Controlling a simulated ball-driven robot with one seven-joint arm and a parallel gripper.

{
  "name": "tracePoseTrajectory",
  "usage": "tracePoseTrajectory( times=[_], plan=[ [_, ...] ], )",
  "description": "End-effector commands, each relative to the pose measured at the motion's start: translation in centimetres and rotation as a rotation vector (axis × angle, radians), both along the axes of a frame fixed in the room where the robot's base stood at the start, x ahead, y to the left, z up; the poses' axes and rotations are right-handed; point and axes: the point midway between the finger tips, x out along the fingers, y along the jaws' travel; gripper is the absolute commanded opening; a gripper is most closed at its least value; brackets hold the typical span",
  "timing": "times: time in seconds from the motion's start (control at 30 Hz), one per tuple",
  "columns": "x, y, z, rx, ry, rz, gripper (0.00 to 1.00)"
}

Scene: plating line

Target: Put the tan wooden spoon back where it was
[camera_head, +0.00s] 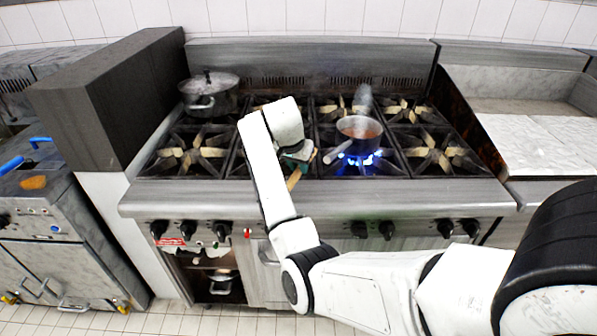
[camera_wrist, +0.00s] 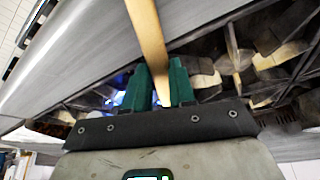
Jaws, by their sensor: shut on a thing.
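The tan wooden spoon (camera_wrist: 148,32) is in my gripper (camera_wrist: 158,78), between its two green fingers. In the wrist view its shaft runs from the top edge down to the fingers; its far end is out of view. In the head view my gripper (camera_head: 300,156) is over the stove, left of the small saucepan, and is partly hidden by my arm. A short piece of the spoon (camera_head: 293,180) shows below it, near the stove's front edge. I cannot tell whether the spoon touches the stove.
The saucepan (camera_head: 352,126) of reddish food steams over a lit blue flame, its handle pointing toward my gripper. A lidded pot (camera_head: 207,101) stands at the back left. The right burners (camera_head: 431,153) are empty. A pale counter (camera_head: 540,140) lies to the right.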

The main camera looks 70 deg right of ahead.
Motion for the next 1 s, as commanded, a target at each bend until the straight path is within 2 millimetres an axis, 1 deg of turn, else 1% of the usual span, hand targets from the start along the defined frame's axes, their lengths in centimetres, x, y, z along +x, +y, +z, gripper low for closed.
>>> tracePoseTrajectory(
  times=[0.1, 0.2, 0.43, 0.67, 0.7, 0.93, 1.0],
  plan=[
    [-0.1, 0.1, -1.8, 0.003, 0.006, 0.001, 0.0],
    [-0.1, 0.0, -2.6, 0.001, 0.002, 0.0, 0.0],
    [0.0, 0.0, -2.7, 0.0, 0.001, 0.001, 0.0],
    [0.0, 0.0, -3.3, 0.001, 0.002, 0.0, 0.0],
    [0.0, 0.0, -3.2, 0.001, 0.002, 0.0, 0.28],
    [0.0, 0.0, -3.2, 0.001, 0.001, 0.001, 0.5],
    [0.0, 0.0, -3.2, 0.001, 0.001, 0.001, 0.5]
  ],
)
